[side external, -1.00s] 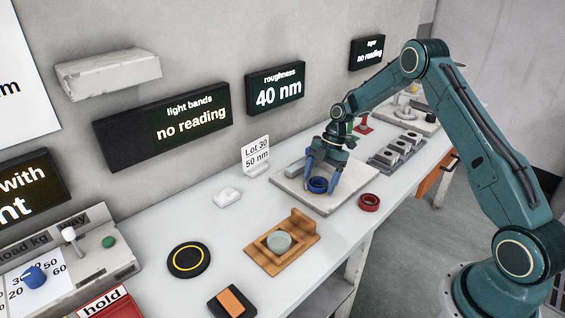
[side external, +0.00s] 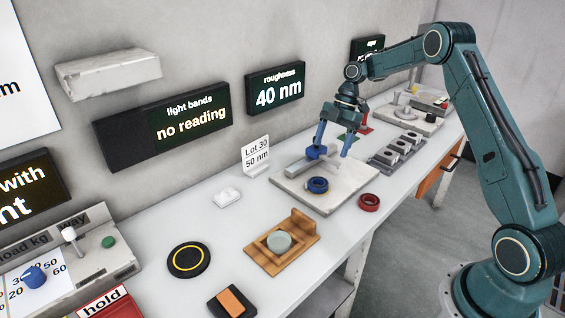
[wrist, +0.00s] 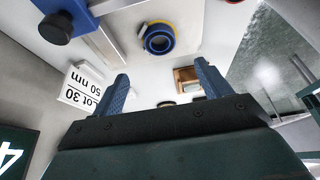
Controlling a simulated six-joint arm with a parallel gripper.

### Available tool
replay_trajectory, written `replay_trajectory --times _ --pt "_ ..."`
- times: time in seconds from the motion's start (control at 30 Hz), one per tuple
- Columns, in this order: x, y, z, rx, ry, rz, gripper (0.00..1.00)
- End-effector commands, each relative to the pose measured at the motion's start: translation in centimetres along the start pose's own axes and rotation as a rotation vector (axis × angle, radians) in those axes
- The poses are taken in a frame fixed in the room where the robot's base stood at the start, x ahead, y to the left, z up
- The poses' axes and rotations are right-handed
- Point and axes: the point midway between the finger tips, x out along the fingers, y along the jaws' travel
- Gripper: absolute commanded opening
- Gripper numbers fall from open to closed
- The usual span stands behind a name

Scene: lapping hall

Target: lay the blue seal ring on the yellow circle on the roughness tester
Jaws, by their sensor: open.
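The blue seal ring (side external: 317,185) lies flat on the pale plate of the roughness tester (side external: 330,203). In the wrist view the blue ring (wrist: 158,40) lies over the yellow circle (wrist: 163,23), with a thin yellow edge showing around part of it. My gripper (side external: 333,151) is open and empty, above the tester and clear of the ring. Its two blue fingers (wrist: 161,75) show apart in the wrist view with nothing between them.
The tester's grey bar with its blue head (side external: 316,152) stands behind the ring. A red ring (side external: 369,202) lies right of the plate. A wooden fixture (side external: 294,247) and a black disc with a yellow ring (side external: 189,260) are nearer. A lot card (side external: 256,154) stands behind.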

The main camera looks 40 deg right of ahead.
Motion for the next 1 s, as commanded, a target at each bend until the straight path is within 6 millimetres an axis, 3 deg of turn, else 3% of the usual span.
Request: replay_trajectory --times 0.73,1.0 --pt "-0.8 0.0 -0.1 0.001 -0.001 0.000 0.77" --pt "-2.5 -0.4 -2.3 0.065 -0.026 0.018 0.77"
